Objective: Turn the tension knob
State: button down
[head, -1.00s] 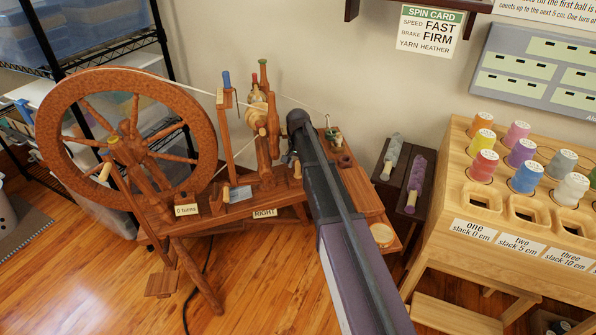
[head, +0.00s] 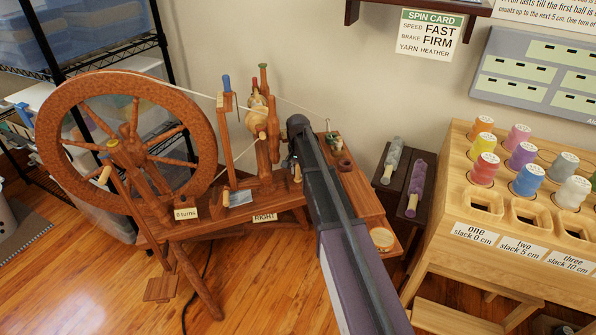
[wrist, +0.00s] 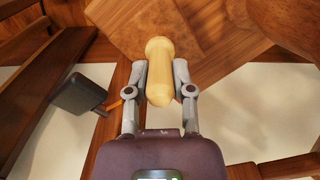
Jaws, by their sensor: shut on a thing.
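The tension knob, a pale turned-wood handle (wrist: 159,68), shows between the two grey fingers of my gripper (wrist: 160,85) in the wrist view. The fingers are shut on its sides, and its rounded tip points towards my palm. In the head view my gripper (head: 293,160) is at the spinning wheel's bench, largely hidden by my dark arm. The spinning wheel has a large reddish-brown drive wheel (head: 48,150) at the left and an upright flyer assembly (head: 268,150) beside my gripper.
A small turns card (head: 186,213) and a RIGHT label (head: 264,217) are on the bench edge. A spin card (head: 425,33) on the wall reads FAST, FIRM, HEATHER. A wooden rack (head: 480,255) with several coloured spools stands at right. Open floor lies in front.

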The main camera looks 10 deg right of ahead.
jog(key=shift+n, duration=0.4)
jog(key=n, duration=0.8)
dwell(0.4)
jog(key=shift+c, duration=2.4)
grip_release()
jog(key=shift+m, duration=0.3)
